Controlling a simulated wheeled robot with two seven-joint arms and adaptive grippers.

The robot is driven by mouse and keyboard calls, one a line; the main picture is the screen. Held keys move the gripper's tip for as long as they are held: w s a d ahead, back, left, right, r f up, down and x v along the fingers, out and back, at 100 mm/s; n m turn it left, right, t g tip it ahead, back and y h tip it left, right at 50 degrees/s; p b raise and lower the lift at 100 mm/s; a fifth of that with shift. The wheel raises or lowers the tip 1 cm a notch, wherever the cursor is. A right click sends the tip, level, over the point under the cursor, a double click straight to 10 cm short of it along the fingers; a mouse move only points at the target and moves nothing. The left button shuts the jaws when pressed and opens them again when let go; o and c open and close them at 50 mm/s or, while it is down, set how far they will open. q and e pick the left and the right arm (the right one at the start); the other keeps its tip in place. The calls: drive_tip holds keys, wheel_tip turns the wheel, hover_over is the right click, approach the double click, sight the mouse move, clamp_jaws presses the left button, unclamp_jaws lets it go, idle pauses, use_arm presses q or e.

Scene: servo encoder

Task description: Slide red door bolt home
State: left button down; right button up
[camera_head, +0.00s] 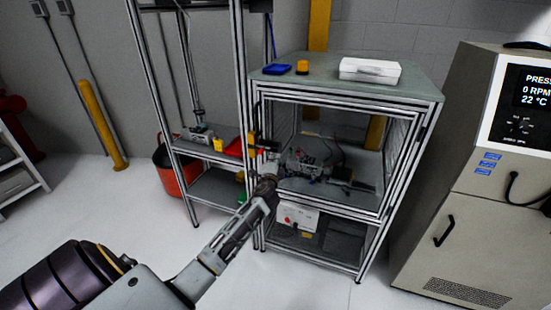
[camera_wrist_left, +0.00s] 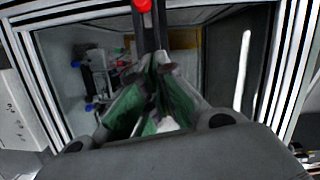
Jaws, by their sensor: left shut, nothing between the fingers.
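A red knob (camera_wrist_left: 142,5), which looks like the door bolt, shows at the top edge of the wrist view, on a dark bar that runs down toward my fingers. My left gripper (camera_wrist_left: 158,66) is shut and empty just below that bar; whether it touches the bar I cannot tell. In the head view my left gripper (camera_head: 266,172) is at the left front post of the framed cabinet (camera_head: 345,97). The bolt is not clear in the head view, being small and near the gripper. My right gripper is in neither view.
Inside the cabinet is a dark device with cables (camera_head: 315,160). On its top are a white case (camera_head: 370,71), a blue tray (camera_head: 277,70) and a small orange item (camera_head: 303,67). A shelf rack stands left, a test machine (camera_head: 470,190) right. Floor in front is clear.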

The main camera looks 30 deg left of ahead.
use_arm(q)
drive_tip(key=shift+v, duration=2.45)
